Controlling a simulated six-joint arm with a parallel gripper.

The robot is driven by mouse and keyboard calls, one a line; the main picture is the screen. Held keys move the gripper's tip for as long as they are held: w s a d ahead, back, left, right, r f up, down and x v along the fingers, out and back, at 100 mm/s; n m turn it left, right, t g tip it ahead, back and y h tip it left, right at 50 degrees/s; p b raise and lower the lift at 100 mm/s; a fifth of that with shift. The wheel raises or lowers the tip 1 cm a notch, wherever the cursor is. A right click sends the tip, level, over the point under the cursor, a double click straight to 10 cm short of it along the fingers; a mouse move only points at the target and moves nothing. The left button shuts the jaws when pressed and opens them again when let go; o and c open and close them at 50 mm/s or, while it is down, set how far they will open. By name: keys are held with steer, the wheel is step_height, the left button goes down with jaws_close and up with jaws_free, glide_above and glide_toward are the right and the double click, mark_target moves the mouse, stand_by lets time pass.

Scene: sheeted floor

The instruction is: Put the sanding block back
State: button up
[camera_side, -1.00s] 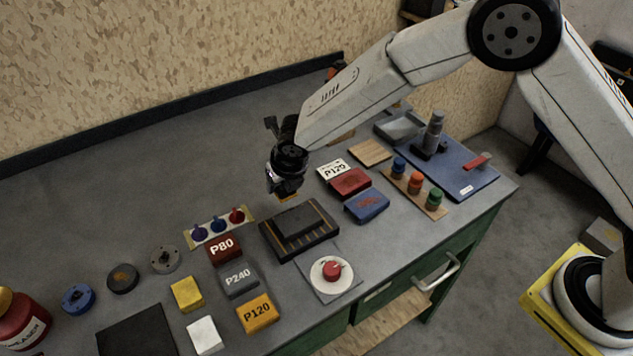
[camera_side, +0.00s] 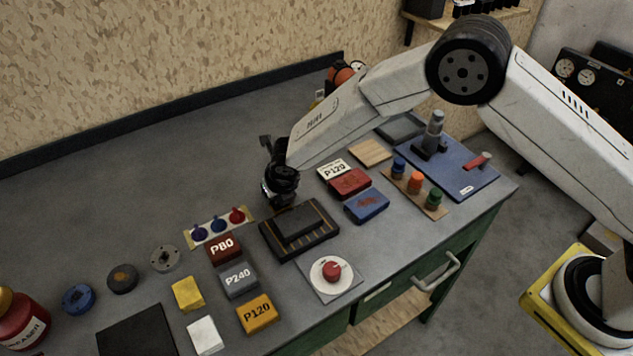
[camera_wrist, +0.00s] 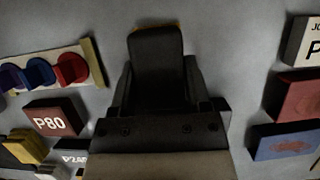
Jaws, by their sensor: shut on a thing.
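My gripper (camera_side: 281,200) is low at the back left edge of a dark two-level holder (camera_side: 322,238) with yellow lines. It is shut on the sanding block, which is mostly hidden in the side view. In the wrist view a dark block (camera_wrist: 156,60) sits between the fingers, with thin orange showing at its far edge. The holder is largely hidden behind the gripper there. I cannot tell whether the block touches the bench or the holder.
Blocks marked P80 (camera_side: 223,248), P240 (camera_side: 239,280) and P120 (camera_side: 257,314) stand left of the holder. A red (camera_side: 350,183) and a blue block (camera_side: 367,206) lie right. A red-knobbed dial (camera_side: 331,271) is in front. Bare bench lies behind.

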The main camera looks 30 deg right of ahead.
steer(key=shift+f, duration=0.2)
steer(key=o, duration=1.2)
steer(key=shift+o, duration=0.2)
steer(key=shift+r, duration=0.15)
steer(key=v, duration=1.2)
